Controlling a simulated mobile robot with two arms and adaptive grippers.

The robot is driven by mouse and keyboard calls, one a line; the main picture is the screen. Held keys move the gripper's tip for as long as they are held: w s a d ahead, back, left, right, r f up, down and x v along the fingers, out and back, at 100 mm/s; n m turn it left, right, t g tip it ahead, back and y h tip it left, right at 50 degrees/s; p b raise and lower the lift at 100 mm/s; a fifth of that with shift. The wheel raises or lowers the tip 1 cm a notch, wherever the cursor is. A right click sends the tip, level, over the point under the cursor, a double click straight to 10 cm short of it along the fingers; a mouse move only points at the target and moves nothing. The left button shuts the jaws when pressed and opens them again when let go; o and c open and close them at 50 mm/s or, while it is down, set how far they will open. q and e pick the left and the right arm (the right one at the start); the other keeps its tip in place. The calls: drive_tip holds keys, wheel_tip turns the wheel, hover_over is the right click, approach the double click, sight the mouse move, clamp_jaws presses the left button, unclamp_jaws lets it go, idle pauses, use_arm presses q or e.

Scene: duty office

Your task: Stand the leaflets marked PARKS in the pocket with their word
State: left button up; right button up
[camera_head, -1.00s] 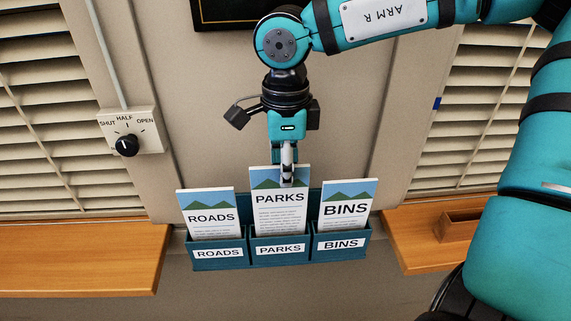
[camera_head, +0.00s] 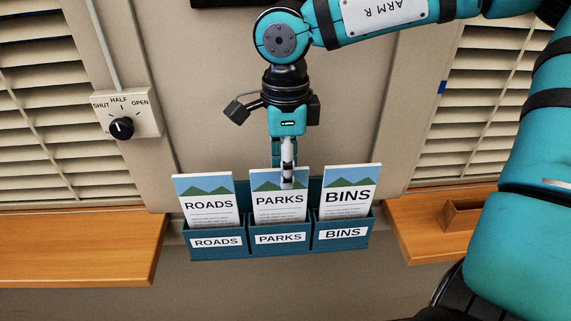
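The leaflets marked PARKS (camera_head: 279,206) stand upright in the middle pocket of the teal rack, above its PARKS label (camera_head: 280,238). Their top edge is about level with that of the leaflets on either side. My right gripper (camera_head: 287,180) points down at their top edge and is shut on them, with one finger over the front face. The other fingertip is hidden behind the leaflets. My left gripper is not in view.
Leaflets marked ROADS (camera_head: 208,205) fill the left pocket and leaflets marked BINS (camera_head: 347,197) the right one. Wooden ledges (camera_head: 80,245) flank the rack. A SHUT/HALF/OPEN dial (camera_head: 121,128) is on the wall at left, beside the blinds.

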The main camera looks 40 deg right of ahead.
wheel_tip(320, 180, up, 12)
idle(0.6)
